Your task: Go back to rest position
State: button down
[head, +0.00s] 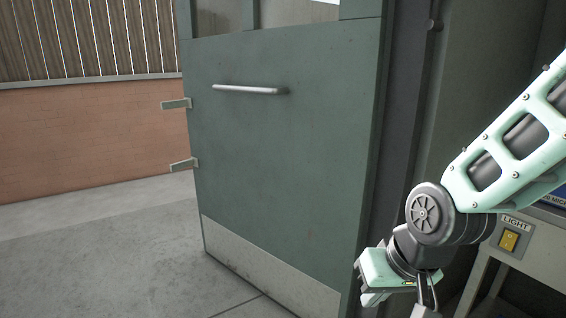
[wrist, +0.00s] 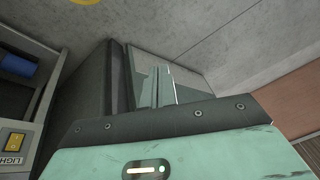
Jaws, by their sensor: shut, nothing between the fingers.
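My gripper (head: 370,297) hangs low at the right of the head view, in front of the edge of the green door and its dark frame. It is shut and empty. My mint-green arm reaches down to it from the upper right. In the wrist view the mint gripper body fills the bottom, and the slim fingers (wrist: 162,88) show close together above it. Nothing is held.
A green door (head: 285,130) with a metal handle (head: 250,90) stands ajar, its latches sticking out left. A light switch (head: 509,240) on a grey cabinet is close at right. Concrete floor (head: 110,255) lies open at left before a brick wall (head: 90,145).

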jog(key=s+a+r+n+g+h, duration=0.1)
jog(key=s+r+n+g+h, duration=0.15)
jog(key=s+n, duration=0.85)
jog(key=s+r+m+p, duration=0.2)
jog(key=r+p, duration=1)
jog(key=s+r+m+p, duration=0.2)
jog(key=r+p, duration=1)
jog(key=r, duration=0.1)
jog(key=shift+m+g+y, duration=0.3)
jog(key=shift+g+y, duration=0.05)
jog(key=shift+g, duration=0.1)
